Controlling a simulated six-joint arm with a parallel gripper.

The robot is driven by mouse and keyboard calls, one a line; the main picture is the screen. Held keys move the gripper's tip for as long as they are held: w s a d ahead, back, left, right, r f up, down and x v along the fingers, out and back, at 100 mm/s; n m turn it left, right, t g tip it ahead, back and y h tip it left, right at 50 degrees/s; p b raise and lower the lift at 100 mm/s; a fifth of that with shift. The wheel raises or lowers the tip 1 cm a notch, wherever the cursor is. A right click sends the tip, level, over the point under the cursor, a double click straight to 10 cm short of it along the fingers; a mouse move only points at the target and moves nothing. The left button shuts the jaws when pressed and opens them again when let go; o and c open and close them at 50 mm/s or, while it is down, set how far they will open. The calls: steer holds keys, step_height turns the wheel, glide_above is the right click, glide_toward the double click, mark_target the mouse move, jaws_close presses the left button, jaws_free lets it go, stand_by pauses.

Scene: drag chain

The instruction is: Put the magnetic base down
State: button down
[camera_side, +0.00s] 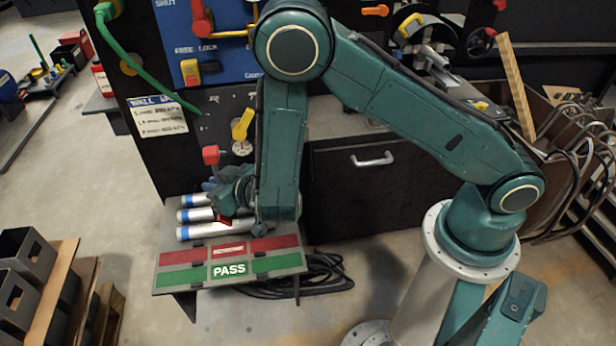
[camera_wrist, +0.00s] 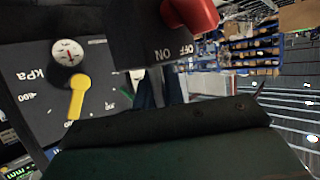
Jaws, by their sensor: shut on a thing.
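The magnetic base (camera_wrist: 140,38) is a dark block with ON and OFF lettering and a red knob (camera_wrist: 190,12), at the top of the wrist view. My gripper (camera_wrist: 160,90) shows as two dark fingers against the block, shut on it. In the side view my gripper (camera_side: 232,192) is low, in front of the black panel and over the white tubes. A small red part (camera_side: 224,219) beside it there looks like the knob; most of the base is hidden by my gripper and wrist. I cannot tell whether the base touches anything below.
White tubes with blue bands (camera_side: 196,232) lie on a bench behind a plate with red and green PASS fields (camera_side: 185,277). A gauge (camera_side: 240,147) with a yellow lever (camera_side: 243,122) and a red-headed lever (camera_side: 210,155) are close to my gripper. Black cables (camera_side: 315,283) lie right of the plate.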

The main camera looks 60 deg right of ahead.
steer(key=shift+r, duration=0.2)
stand_by(0.3)
steer(key=shift+w+d+r, duration=0.15)
steer(key=shift+d+r, duration=0.3)
steer(key=s+d+r+m+h, duration=0.3)
steer(key=d+r+h, duration=0.1)
steer(key=d+r, duration=0.9)
steer(key=shift+d+r+g, duration=0.2)
steer(key=shift+d+g, duration=0.1)
steer(key=shift+d, duration=0.35)
steer(key=shift+w+d+f, duration=0.1)
